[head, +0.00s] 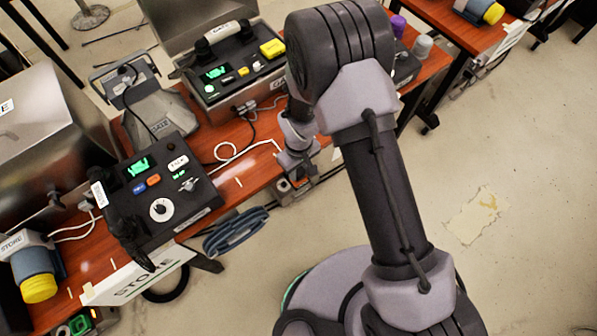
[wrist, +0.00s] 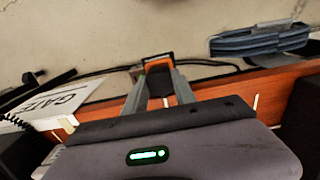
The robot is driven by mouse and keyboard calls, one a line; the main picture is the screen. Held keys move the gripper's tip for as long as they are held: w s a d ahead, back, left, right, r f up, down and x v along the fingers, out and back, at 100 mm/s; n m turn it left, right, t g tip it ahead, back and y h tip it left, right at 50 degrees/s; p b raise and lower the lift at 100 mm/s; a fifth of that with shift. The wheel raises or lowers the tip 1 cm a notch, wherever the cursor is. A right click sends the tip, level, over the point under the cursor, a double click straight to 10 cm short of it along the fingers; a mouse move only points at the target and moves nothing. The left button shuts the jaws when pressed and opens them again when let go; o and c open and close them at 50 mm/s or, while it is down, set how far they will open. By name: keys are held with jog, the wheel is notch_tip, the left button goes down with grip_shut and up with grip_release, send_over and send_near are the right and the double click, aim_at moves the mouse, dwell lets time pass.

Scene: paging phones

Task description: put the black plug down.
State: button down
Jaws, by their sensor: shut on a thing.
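My gripper (head: 299,182) is at the front edge of the wooden desk in the head view, beside the GATE phone station. In the wrist view my gripper (wrist: 159,84) is shut on the black plug (wrist: 160,83), a small dark block between the two grey fingers. Just beyond the fingertips is a small black piece with an orange rim (wrist: 157,59); I cannot tell whether the plug touches it. In the head view the plug is too small and covered to make out.
The GATE phone station (head: 232,72) stands on the desk (head: 247,177), with the STORE phone station (head: 162,190) to its lower left. A GATE sign (wrist: 62,102) is left of my fingers. Floor to the right is open.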

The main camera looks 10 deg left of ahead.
jog(key=shift+f, duration=0.55)
jog(key=shift+a+r, duration=0.1)
jog(key=shift+f, duration=0.25)
jog(key=c, duration=1)
grip_release()
